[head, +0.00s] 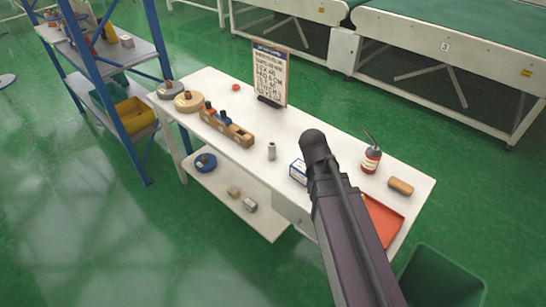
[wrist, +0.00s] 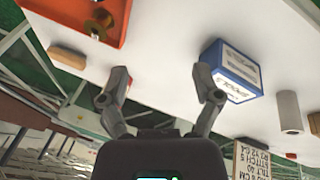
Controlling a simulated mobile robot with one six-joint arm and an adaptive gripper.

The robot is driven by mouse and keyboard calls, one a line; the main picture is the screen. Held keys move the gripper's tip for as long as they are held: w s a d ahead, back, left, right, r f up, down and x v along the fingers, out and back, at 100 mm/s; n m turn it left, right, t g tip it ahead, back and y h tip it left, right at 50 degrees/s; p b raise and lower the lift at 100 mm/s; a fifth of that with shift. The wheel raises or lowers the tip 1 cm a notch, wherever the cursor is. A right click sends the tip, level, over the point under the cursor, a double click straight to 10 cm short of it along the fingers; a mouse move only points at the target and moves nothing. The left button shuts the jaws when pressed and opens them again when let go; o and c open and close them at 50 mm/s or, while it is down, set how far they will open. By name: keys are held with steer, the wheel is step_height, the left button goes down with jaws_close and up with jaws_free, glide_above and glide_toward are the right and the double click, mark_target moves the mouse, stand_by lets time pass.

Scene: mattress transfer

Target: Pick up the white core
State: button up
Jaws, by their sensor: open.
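The white core, a small pale upright cylinder, stands on the white table left of the blue-and-white box in the head view (head: 271,151). In the wrist view, which looks upside down, the core (wrist: 288,110) is at the right edge. My gripper (wrist: 162,88) is open and empty, with its two fingers apart over bare table. The blue-and-white box (wrist: 231,71) lies between my gripper and the core, close to the right finger. In the head view my arm hides the gripper.
An orange-red tray (head: 382,222) holds a spool, seen in the wrist view. A red can (head: 371,158), brown block (head: 400,186), wooden rack (head: 227,128) and sign board (head: 270,75) stand on the table. A green bin (head: 440,277) is beside the table. Bare tabletop surrounds the core.

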mark_target(269, 148)
steer(key=w+a+m+t+h+b, duration=0.1)
steer(key=w+a+b, duration=0.1)
steer(key=a, duration=0.2)
steer(key=w+a+f+m+t+h+b, duration=0.1)
steer(key=w+a+t+b, duration=0.1)
steer(key=w+a, duration=0.1)
steer(key=w+a+f+t+h+b, duration=0.1)
steer(key=w+a+b, duration=0.1)
steer(key=a, duration=0.3)
steer(key=shift+w+a+m+t, duration=0.15)
steer(key=shift+a+m+t, duration=0.15)
steer(key=shift+a+m, duration=0.1)
steer(key=w+a+r+m+t+h+b, duration=0.1)
steer(key=a+t+b, duration=0.3)
steer(key=a, duration=0.9)
steer(key=shift+w+r+m+t, duration=0.3)
steer(key=shift+w+m+t, duration=0.05)
steer(key=shift+m+t, duration=0.15)
steer(key=b+x, duration=0.3)
steer(key=x, duration=0.4)
steer(key=shift+w+d+f, duration=0.15)
steer(key=shift+f, duration=0.1)
steer(key=shift+w+d+f, duration=0.1)
steer(key=shift+w+d, duration=0.25)
steer(key=shift+w, duration=0.05)
steer(key=shift+b+x, duration=1.1)
steer(key=shift+x, duration=1.55)
steer(key=shift+s, duration=0.1)
